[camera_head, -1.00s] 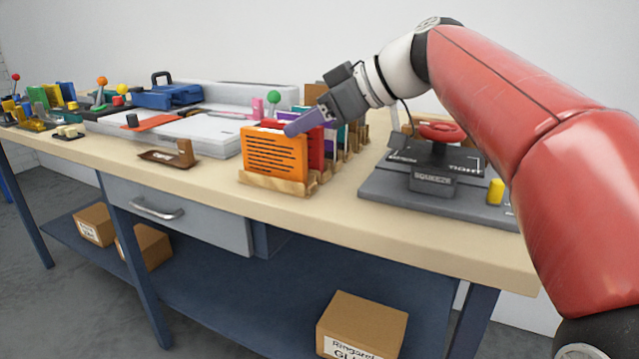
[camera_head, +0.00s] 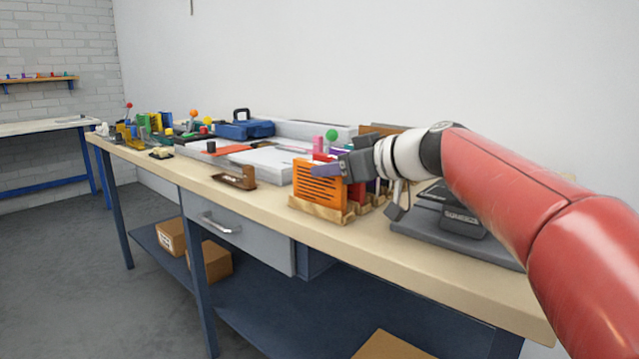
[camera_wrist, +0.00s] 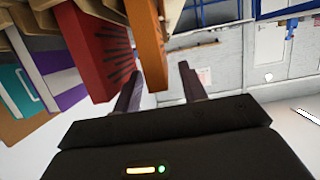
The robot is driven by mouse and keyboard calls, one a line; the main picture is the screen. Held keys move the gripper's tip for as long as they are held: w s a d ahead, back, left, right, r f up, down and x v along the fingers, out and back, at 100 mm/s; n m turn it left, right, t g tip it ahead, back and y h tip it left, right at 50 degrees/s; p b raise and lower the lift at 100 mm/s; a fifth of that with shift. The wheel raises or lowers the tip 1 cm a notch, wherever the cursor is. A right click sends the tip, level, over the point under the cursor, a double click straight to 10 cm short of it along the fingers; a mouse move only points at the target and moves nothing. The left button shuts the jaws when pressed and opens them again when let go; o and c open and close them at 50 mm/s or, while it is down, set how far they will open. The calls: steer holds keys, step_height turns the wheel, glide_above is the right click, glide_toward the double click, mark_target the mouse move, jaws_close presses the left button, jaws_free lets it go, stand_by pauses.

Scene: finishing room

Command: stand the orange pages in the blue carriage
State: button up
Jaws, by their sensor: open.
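The orange pages (camera_head: 319,184) stand upright in the front of a wooden rack (camera_head: 318,210). They also show in the wrist view (camera_wrist: 147,38), edge-on. My gripper (camera_head: 328,170) is at their upper right edge. In the wrist view my gripper (camera_wrist: 160,85) has its fingers apart, with the end of the orange pages between them. Gaps show on both sides, so the fingers seem clear of the pages. The blue carriage (camera_head: 245,129) sits farther left at the back of the bench, on the pale grey machine. Its inside cannot be made out.
Red pages (camera_wrist: 92,50) stand close beside the orange ones, with purple (camera_wrist: 65,88) and teal pages beyond. A brown holder (camera_head: 235,180) lies left of the rack. A dark grey press (camera_head: 440,222) stands to the right. The bench front between holder and rack is bare.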

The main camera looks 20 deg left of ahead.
steer(key=shift+x, duration=1.2)
jaws_close()
steer(key=shift+r, duration=0.1)
step_height(320, 180, up, 20)
steer(key=p, duration=0.5)
